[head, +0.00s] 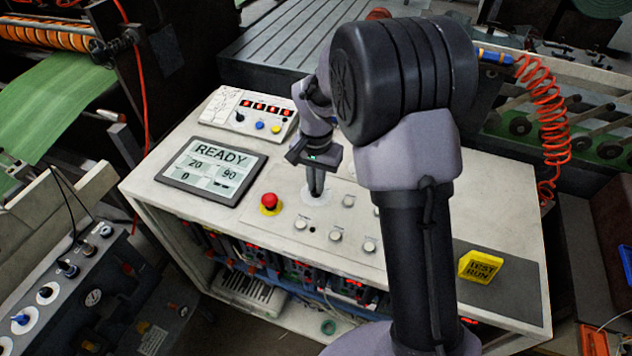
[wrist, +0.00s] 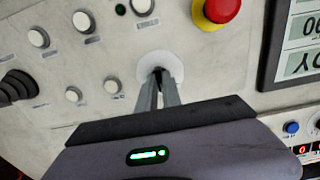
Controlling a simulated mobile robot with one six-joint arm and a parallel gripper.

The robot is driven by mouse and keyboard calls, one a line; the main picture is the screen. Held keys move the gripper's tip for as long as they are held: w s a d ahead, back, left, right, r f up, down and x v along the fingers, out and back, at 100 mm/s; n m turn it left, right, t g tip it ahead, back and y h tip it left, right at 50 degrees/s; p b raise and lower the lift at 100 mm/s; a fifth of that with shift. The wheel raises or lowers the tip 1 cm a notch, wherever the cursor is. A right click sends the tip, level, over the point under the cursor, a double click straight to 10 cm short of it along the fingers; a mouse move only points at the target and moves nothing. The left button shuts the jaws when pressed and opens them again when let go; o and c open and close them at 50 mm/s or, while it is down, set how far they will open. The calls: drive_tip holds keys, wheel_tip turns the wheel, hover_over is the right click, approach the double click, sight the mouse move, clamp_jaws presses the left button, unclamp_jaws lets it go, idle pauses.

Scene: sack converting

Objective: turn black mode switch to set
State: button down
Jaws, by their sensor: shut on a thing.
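The black mode switch (wrist: 158,71) shows only as a small dark part between my fingertips, in front of a round white plate on the panel. My gripper (head: 316,194) points down at this plate, right of the red stop button in the head view. In the wrist view my gripper (wrist: 159,80) has its two fingers close together on the switch. The fingers hide most of the switch, so its pointer and the setting it stands at cannot be read.
A red stop button on a yellow base (head: 269,203) and a READY display (head: 212,170) lie left of my gripper. White push buttons (head: 336,235) sit close by. A black ribbed part (wrist: 18,86) shows at the wrist view's left edge. A yellow TEST RUN block (head: 481,267) stands at right.

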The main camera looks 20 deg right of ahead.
drive_tip(key=shift+n, duration=0.3)
drive_tip(key=n+p, duration=0.2)
drive_tip(key=shift+r+n, duration=0.15)
drive_tip(key=shift+n, duration=0.25)
drive_tip(key=n+p, duration=0.2)
drive_tip(key=n, duration=0.3)
drive_tip(key=shift+p, duration=0.4)
drive_tip(key=shift+n, duration=0.4)
drive_tip(key=c, duration=1.5)
unclamp_jaws()
wheel_tip(320, 180, up, 17)
drive_tip(key=p, duration=0.4)
drive_tip(key=shift+r+p, duration=0.1)
drive_tip(key=shift+p, duration=0.25)
